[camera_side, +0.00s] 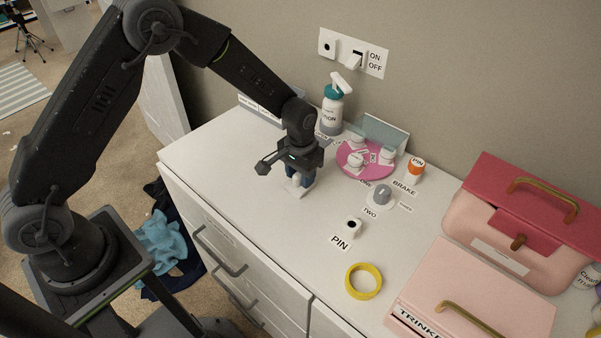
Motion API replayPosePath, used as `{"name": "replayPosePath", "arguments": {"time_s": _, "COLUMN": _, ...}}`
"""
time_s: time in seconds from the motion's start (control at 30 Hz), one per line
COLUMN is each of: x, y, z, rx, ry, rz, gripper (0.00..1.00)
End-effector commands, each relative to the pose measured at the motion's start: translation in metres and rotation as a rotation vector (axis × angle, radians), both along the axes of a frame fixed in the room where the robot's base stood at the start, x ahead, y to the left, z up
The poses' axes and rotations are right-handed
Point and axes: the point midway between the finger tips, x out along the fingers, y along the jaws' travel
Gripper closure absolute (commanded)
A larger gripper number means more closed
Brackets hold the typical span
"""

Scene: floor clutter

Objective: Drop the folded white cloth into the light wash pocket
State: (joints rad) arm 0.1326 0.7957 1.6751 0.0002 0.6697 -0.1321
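My gripper (298,178) points down at the left part of the white cabinet top. A small white thing (293,190) shows right at its fingertips, partly hidden by them. I cannot tell whether it is the folded white cloth, or whether the fingers are closed on it. No other folded white cloth and no light wash pocket can be made out in this view.
Light blue and dark cloths (160,240) lie on the floor by the cabinet (255,230). On top are a pump bottle (333,112), a pink round tray (349,174), a white dial (381,197), a yellow ring (363,282) and pink boxes (480,285) at right.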

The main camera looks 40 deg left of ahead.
Motion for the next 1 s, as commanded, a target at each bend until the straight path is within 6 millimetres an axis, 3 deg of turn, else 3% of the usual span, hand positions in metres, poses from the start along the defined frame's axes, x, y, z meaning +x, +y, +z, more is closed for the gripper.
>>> {"name": "replayPosePath", "arguments": {"time_s": 0.1, "x": 0.0, "y": 0.0, "z": 0.0, "rx": 0.0, "ry": 0.0, "rz": 0.0, "gripper": 0.5}}
{"name": "replayPosePath", "arguments": {"time_s": 0.33, "x": 0.0, "y": 0.0, "z": 0.001, "rx": 0.0, "ry": 0.0, "rz": 0.0, "gripper": 0.5}}
{"name": "replayPosePath", "arguments": {"time_s": 0.47, "x": 0.001, "y": 0.0, "z": 0.012, "rx": 0.0, "ry": -0.003, "rz": 0.0, "gripper": 0.5}}
{"name": "replayPosePath", "arguments": {"time_s": 0.8, "x": 0.001, "y": 0.0, "z": 0.08, "rx": -0.001, "ry": -0.005, "rz": 0.0, "gripper": 0.5}}
{"name": "replayPosePath", "arguments": {"time_s": 1.0, "x": 0.0, "y": 0.0, "z": 0.111, "rx": 0.0, "ry": -0.003, "rz": 0.0, "gripper": 0.5}}
